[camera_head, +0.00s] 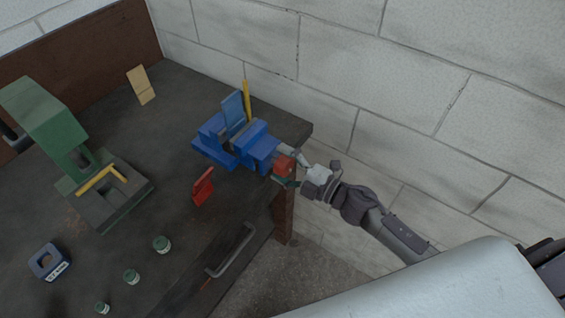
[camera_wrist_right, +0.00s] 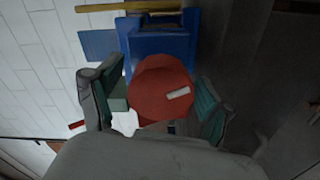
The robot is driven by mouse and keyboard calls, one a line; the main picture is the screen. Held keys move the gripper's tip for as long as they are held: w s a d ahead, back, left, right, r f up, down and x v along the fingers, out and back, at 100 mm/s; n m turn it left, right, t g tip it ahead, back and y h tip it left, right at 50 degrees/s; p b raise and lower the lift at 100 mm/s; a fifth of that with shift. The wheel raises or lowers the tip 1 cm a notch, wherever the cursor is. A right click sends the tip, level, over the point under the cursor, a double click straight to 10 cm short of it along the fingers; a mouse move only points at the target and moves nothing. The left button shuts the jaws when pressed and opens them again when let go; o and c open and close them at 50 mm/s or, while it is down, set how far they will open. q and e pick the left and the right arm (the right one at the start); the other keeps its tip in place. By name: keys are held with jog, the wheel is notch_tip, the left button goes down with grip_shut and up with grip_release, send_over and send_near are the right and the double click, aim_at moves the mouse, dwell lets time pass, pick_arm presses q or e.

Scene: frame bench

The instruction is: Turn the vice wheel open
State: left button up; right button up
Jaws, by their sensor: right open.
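The blue vice (camera_head: 235,143) stands at the far right corner of the dark bench, and its body also shows in the right wrist view (camera_wrist_right: 157,42). A blue plate (camera_head: 234,112) stands upright in the vice. The red vice wheel (camera_head: 284,166) is at the vice's right end; in the right wrist view the wheel (camera_wrist_right: 155,90) has a small white mark. My right gripper (camera_head: 288,181) is at the wheel. In the right wrist view its open fingers (camera_wrist_right: 160,105) stand on either side of the wheel; I cannot tell whether they touch it. My left gripper is not seen.
A green press (camera_head: 45,118) with a yellow bar stands at the left. A red piece (camera_head: 203,186) is in front of the vice. Several small green-and-white cans (camera_head: 161,244), a blue block (camera_head: 48,262) and a wooden piece (camera_head: 141,85) are on the bench. A block wall is behind.

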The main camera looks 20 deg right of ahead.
jog(key=v, duration=1.2)
jog(key=w+a+m, duration=0.2)
jog(key=m, duration=0.2)
jog(key=w+a+m, duration=0.2)
jog(key=w+m, duration=0.1)
jog(key=m, duration=0.1)
jog(key=w+a+m, duration=0.2)
jog(key=w+m, duration=0.1)
jog(key=m, duration=0.1)
jog(key=shift+a+b, duration=0.1)
jog(key=shift+b, duration=0.3)
jog(key=c, duration=1.2)
jog(key=shift+o, duration=0.2)
